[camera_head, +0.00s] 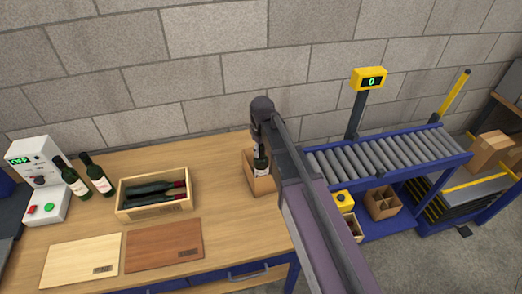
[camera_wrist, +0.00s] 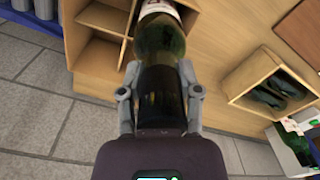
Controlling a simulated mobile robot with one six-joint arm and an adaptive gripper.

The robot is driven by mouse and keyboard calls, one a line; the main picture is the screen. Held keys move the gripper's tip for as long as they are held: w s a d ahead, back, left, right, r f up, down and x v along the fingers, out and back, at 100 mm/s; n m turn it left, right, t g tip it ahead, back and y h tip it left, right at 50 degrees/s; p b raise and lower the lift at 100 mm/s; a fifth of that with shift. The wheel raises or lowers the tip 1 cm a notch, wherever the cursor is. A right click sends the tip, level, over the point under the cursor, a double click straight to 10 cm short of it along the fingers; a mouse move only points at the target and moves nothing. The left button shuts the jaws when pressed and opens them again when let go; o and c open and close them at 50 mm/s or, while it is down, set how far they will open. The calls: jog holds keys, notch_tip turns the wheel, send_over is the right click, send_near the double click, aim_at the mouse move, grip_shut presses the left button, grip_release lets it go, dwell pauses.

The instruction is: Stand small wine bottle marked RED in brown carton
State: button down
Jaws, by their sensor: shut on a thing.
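A small dark green wine bottle (camera_wrist: 160,42) with a pale label is between the two fingers of my gripper (camera_wrist: 160,100), which is shut on its dark neck. In the head view the bottle (camera_head: 260,160) is roughly upright at the brown carton (camera_head: 263,186), its lower end hidden by the carton's wall. The carton (camera_wrist: 100,18) shows divided compartments beside the bottle in the wrist view. I cannot tell how deep the bottle sits or whether it touches the bottom. The label's wording is not readable. My arm hides part of the carton and the gripper in the head view.
A wooden crate (camera_head: 155,210) holds lying bottles. Two bottles (camera_head: 98,175) stand by a white control box (camera_head: 36,180) at left. Pale (camera_head: 80,262) and brown (camera_head: 165,246) boards lie in front. A roller conveyor (camera_head: 385,155) with a yellow display post (camera_head: 369,80) is at right.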

jog(key=shift+f+b, duration=0.9)
jog(key=shift+f, duration=0.2)
jog(key=shift+c, duration=1)
grip_release()
jog(key=shift+o, duration=1)
jog(key=shift+r, duration=0.15)
jog(key=shift+r+p, duration=4.35)
jog(key=shift+p, duration=0.1)
